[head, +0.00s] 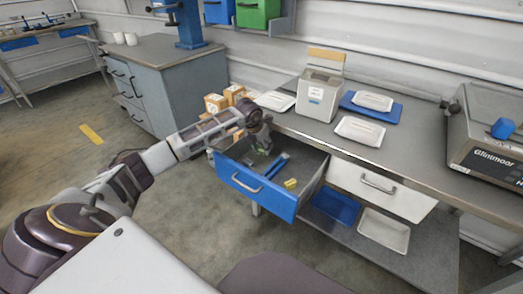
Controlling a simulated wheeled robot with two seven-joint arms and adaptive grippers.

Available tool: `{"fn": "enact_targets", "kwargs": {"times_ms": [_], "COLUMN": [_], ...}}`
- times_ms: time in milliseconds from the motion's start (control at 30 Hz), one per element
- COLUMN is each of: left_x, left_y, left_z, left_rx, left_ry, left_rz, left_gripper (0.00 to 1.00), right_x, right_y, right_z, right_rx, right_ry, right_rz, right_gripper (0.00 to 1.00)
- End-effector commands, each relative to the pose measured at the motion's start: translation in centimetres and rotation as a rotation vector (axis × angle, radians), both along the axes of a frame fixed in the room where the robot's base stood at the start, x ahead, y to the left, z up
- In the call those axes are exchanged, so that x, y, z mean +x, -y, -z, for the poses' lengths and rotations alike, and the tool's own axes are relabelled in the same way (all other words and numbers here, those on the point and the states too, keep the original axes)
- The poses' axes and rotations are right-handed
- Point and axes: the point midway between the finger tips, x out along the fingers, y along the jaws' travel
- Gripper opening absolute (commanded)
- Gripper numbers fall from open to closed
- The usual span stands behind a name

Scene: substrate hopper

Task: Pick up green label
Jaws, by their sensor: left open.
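My left arm reaches in from the left, and its gripper (262,148) points down into the open blue-fronted drawer (258,196). The gripper is small and dark here, and its jaws look apart with nothing seen between them. I cannot make out a green label for certain; a dull greenish patch in the drawer lies close under the fingers and merges with them. A blue item (277,166) and a small yellow item (291,184) lie on the grey drawer floor, right of the gripper. My right gripper is out of view.
The drawer sticks out below a grey bench. On the bench stand a grey hopper box (318,98), white trays (360,130) and a blue mat (349,107). A closed white drawer (372,190) is to the right. Small cardboard boxes (216,103) stand behind my arm.

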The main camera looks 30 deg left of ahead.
Motion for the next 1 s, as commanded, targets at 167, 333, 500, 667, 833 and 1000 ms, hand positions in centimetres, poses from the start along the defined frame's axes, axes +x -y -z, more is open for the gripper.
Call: {"fn": "enact_targets", "kwargs": {"times_ms": [167, 333, 500, 667, 833, 1000], "left_x": [0.0, 0.0, 0.0, 0.0, 0.0, -0.3], "left_y": [0.0, 0.0, 0.0, 0.0, -0.1, -0.1], "left_z": [0.0, 0.0, 0.0, 0.0, -0.5, -1.3], "left_rx": [0.000, 0.000, 0.000, 0.000, 0.001, 0.002], "left_ry": [0.000, 0.000, 0.000, 0.000, 0.000, -0.002], "left_rz": [0.000, 0.000, 0.000, 0.000, 0.000, -0.001], "left_gripper": [0.46, 0.28, 0.27, 0.27, 0.27, 0.27], "right_x": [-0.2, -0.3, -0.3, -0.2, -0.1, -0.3], "right_y": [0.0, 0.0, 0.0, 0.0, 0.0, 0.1], "right_z": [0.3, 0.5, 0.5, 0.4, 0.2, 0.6], "right_rx": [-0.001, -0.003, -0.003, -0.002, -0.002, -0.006], "right_ry": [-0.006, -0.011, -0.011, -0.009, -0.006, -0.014], "right_rz": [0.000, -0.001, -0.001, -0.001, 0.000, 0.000], "right_gripper": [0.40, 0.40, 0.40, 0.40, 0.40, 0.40]}}
